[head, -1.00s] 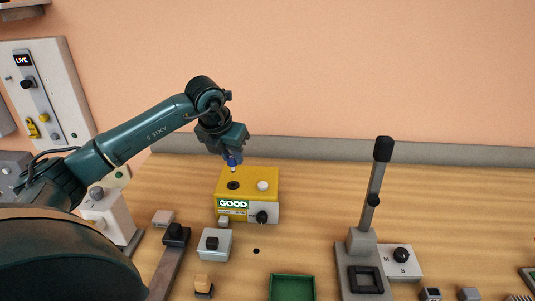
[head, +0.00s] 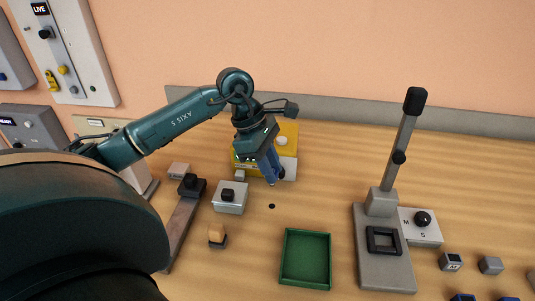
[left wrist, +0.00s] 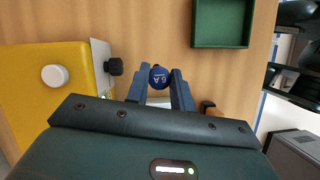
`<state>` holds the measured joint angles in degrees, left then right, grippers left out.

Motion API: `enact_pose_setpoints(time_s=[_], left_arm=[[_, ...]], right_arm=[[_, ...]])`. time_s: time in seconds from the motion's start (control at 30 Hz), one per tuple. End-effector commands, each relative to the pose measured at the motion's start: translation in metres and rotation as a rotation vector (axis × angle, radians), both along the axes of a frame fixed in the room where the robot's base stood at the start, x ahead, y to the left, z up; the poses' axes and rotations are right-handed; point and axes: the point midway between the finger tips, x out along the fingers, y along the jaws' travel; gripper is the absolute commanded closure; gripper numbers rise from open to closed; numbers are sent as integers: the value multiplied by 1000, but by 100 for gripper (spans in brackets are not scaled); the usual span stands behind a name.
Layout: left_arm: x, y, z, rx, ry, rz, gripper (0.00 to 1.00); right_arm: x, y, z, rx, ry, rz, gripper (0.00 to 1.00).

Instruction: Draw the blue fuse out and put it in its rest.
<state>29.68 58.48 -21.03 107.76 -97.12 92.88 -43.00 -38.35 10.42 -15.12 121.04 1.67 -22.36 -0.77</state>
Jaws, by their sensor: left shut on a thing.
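My left gripper (head: 271,180) points down in front of the yellow tester box (head: 290,130), over the table. It is shut on the blue fuse (left wrist: 159,77), whose round blue end marked "6A" shows between the fingers in the left wrist view. In the head view the fingers mostly hide the fuse. A small dark round hole (head: 271,206) lies in the table just in front of the gripper; I cannot tell if it is the fuse's rest. My right gripper is not in view.
A green tray (head: 305,284) lies in front. A grey block with a black knob (head: 229,197) stands left of the hole. A tall lever stand (head: 381,202) is at the right. A panel marked "LIVE" (head: 66,50) hangs at left. The table between tray and lever is clear.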

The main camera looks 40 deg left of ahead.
Motion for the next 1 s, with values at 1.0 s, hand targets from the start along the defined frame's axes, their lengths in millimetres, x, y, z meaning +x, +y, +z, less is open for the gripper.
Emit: enact_pose_setpoints(time_s=[1.0], left_arm=[[-3, -2, -40, 0, -1, -43, 100]], right_arm=[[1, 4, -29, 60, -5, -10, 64]])
